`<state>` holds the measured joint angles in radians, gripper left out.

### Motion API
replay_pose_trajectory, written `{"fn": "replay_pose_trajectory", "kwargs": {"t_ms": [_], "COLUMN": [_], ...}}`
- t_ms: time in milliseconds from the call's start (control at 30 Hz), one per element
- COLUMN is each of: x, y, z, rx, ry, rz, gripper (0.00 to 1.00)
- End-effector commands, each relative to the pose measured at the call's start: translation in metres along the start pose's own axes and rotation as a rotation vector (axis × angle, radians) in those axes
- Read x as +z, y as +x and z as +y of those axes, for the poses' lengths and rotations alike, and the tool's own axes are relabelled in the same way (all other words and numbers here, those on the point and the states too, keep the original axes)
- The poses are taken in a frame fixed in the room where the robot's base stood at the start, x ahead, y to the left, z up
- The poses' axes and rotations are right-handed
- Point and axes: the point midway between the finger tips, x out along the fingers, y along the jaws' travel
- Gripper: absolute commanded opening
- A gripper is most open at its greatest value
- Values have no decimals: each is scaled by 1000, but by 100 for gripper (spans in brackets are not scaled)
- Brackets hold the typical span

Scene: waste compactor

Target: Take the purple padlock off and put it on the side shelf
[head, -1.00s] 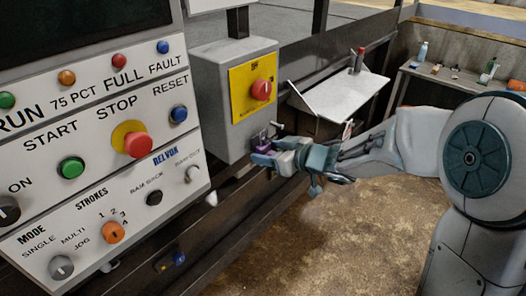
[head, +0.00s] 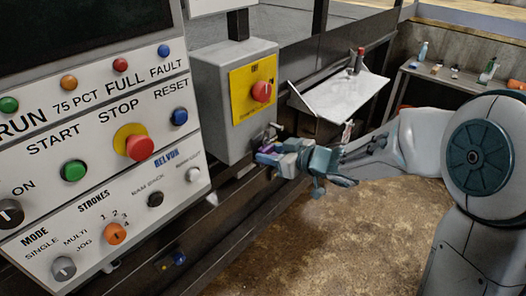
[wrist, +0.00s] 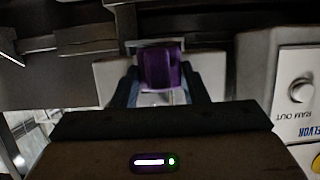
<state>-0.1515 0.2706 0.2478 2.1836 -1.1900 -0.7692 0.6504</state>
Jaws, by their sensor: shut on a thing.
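The purple padlock (head: 266,149) is at the lower right of the grey switch box (head: 221,110). It also shows in the wrist view (wrist: 161,69), between the two dark fingers. My gripper (head: 271,157) is shut on its body. A small metal piece shows just above the padlock in the head view; I cannot tell whether the shackle is still through the box's hasp. A pale side shelf (head: 341,97) sticks out to the right of the box, above and to the right of my gripper.
A red-topped item (head: 358,60) stands at the shelf's back. The control panel (head: 105,150) with buttons and knobs fills the left. A red knob on a yellow plate (head: 253,90) is above the padlock. A bench (head: 446,80) with bottles is at the far right. Open floor lies below.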

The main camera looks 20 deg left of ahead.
Motion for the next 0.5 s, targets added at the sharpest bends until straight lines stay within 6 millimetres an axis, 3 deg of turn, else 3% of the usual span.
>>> {"fn": "replay_pose_trajectory", "kwargs": {"t_ms": [500], "x": [2], "y": [-8], "z": [0], "rx": [0], "ry": [0], "rz": [1], "gripper": [22]}}
